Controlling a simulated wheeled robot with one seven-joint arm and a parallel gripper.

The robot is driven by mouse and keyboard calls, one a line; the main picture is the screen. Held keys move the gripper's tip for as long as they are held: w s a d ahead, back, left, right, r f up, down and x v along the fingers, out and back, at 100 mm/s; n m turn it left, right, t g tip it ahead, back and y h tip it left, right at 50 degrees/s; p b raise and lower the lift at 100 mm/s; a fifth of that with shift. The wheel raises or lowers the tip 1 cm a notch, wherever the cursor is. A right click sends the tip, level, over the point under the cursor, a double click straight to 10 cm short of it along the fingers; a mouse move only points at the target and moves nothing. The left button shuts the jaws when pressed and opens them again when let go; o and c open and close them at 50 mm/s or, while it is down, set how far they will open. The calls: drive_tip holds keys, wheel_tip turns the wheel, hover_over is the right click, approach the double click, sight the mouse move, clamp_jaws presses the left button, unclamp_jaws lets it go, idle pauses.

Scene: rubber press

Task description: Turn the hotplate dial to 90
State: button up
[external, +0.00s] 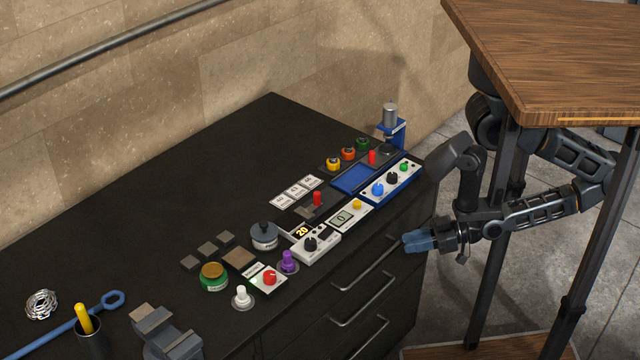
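A white unit with a black dial (310,243) stands near the front edge of the dark cabinet top. A lit display reading 20 (301,231) sits just behind the dial. I take this unit for the hotplate, though no label on it is readable. The dial's pointer is too small to read. My gripper (407,241), with blue fingers, is to the right of the dial, past the cabinet's front edge and well apart from the dial. The fingers point left and touch nothing that I can see. Their gap is not clear from here.
A purple knob (289,261) and a grey round-topped item (264,235) stand left of the dial. A white unit with a yellow button (350,216) and a blue panel with knobs (390,184) stand right. Drawer handles (362,307) jut from the cabinet front. A wooden tabletop (560,60) overhangs my arm.

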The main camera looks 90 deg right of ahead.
drive_tip(key=o, duration=0.4)
drive_tip(key=shift+m+t, duration=0.4)
drive_tip(key=shift+t, duration=0.1)
drive_tip(key=w+a, duration=0.1)
drive_tip(key=w, duration=0.2)
drive_tip(key=w+a+b, duration=0.1)
drive_tip(key=w+a, duration=0.1)
drive_tip(key=w, duration=0.1)
drive_tip(key=w+a, duration=0.1)
drive_tip(key=w, duration=0.3)
drive_tip(key=shift+a+f, duration=0.15)
drive_tip(key=shift+f, duration=0.2)
drive_tip(key=shift+o, duration=0.7)
drive_tip(key=w+a+r+n+t+y+b, duration=0.1)
drive_tip(key=w+a, duration=0.3)
drive_tip(key=w, duration=0.5)
drive_tip(key=shift+r+y, duration=0.8)
drive_tip(key=shift+r, duration=0.1)
drive_tip(key=w+a+r+n+g+y+b, duration=0.4)
drive_tip(key=w+a+r+n+y, duration=0.65)
drive_tip(key=w+r+n, duration=0.35)
drive_tip(key=n+g+h+b, duration=0.6)
drive_tip(key=n+g+h, duration=0.8)
drive_tip(key=n, duration=0.2)
hover_over(310, 241)
drive_tip(key=shift+y, duration=0.25)
wheel_tip(310, 241, down, 15)
drive_tip(key=shift+w+a+r, duration=0.15)
drive_tip(key=shift+f, duration=3.75)
